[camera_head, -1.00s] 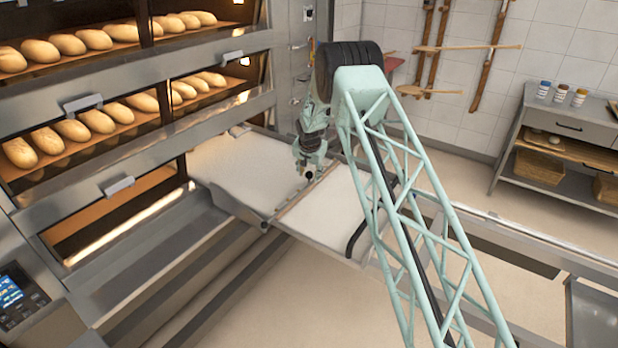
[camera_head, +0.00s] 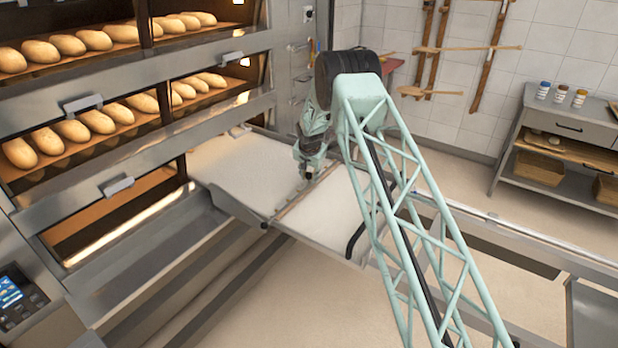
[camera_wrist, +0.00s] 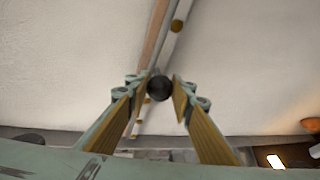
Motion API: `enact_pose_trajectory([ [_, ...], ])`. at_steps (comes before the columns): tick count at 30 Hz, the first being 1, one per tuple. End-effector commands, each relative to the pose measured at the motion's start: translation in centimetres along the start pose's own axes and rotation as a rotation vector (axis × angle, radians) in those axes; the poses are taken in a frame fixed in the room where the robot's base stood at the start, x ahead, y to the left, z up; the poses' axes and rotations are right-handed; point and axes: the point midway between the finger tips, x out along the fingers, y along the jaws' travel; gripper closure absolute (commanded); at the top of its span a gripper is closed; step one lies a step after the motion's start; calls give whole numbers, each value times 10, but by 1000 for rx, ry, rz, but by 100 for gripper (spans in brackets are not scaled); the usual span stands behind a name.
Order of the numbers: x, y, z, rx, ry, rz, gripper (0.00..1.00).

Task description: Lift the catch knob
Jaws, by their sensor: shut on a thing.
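The catch knob (camera_wrist: 159,87) is a dark round knob on the seam between two pale loader panels, in the wrist view. My gripper (camera_wrist: 161,93) has its two fingers on either side of it, shut on it. In the head view my gripper (camera_head: 307,176) points down at the panel seam and hides the knob. One pale panel (camera_head: 245,168) lies on the oven side of the seam, the other (camera_head: 325,215) on the near side. The knob appears down at the seam; whether it is raised at all I cannot tell.
Deck ovens with loaves (camera_head: 97,120) stand at the left. A metal rail (camera_head: 520,250) runs along the right. A shelf unit (camera_head: 570,130) stands at the back right, with wooden peels (camera_head: 480,75) on the wall. Open floor lies below the panels.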

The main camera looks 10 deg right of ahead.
Motion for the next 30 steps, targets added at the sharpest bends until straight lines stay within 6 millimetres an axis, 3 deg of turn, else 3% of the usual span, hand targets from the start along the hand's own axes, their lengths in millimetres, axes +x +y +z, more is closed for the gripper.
enact_pose_trajectory([
  [22, -20, -5, -9, 0, 1, -1, 98],
  [23, -20, -5, -9, 0, 2, -1, 76],
  [27, -19, -5, -9, 0, 1, -1, 65],
  [30, -19, -4, -8, 0, 1, 0, 65],
])
